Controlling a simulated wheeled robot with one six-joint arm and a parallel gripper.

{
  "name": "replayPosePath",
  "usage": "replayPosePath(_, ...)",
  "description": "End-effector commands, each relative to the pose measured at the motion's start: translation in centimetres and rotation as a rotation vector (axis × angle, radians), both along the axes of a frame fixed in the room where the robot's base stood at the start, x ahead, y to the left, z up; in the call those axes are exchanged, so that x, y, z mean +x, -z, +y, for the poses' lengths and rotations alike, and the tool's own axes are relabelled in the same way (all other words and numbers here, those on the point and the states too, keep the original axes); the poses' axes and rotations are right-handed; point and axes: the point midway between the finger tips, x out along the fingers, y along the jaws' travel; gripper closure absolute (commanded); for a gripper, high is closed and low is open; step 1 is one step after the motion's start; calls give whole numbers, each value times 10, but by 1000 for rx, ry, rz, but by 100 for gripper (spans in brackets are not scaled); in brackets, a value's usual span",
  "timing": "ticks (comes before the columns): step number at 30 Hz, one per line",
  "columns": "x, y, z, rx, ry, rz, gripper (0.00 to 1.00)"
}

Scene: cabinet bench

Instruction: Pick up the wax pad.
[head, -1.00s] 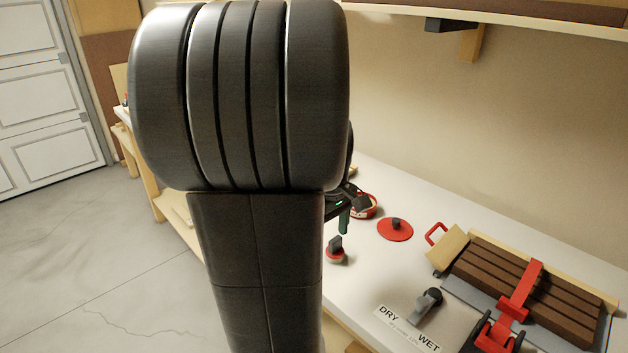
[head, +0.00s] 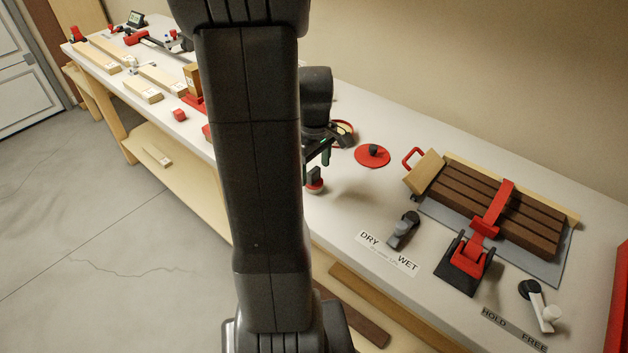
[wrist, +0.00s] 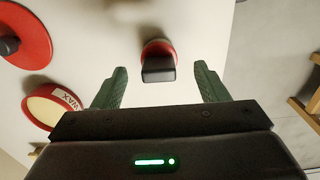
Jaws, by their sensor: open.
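The wax pad (wrist: 158,50) is a small round red pad with a dark block-shaped handle on top. In the wrist view it lies centred ahead of my gripper (wrist: 160,84), between the lines of the two green fingers. The fingers are wide apart and nothing is held. In the head view the pad (head: 315,187) stands on the white bench near its front edge, just below my gripper (head: 318,165). My arm hides part of the bench beside it.
An open red tin marked WAX (wrist: 48,107) and a red lid with a dark knob (wrist: 22,35) lie nearby. The lid (head: 372,156) is right of my gripper in the head view. Farther right are a lever (head: 403,230) and clamped brown boards (head: 480,206).

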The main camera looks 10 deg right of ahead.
Motion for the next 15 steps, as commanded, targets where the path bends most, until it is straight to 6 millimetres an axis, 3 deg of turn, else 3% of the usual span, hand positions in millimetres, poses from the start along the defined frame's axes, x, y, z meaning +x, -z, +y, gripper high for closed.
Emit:
replayPosePath(6, 2, 30, 0, 1, 0, 4, 33)
replayPosePath(15, 2, 38, 0, 1, 0, 1, 33)
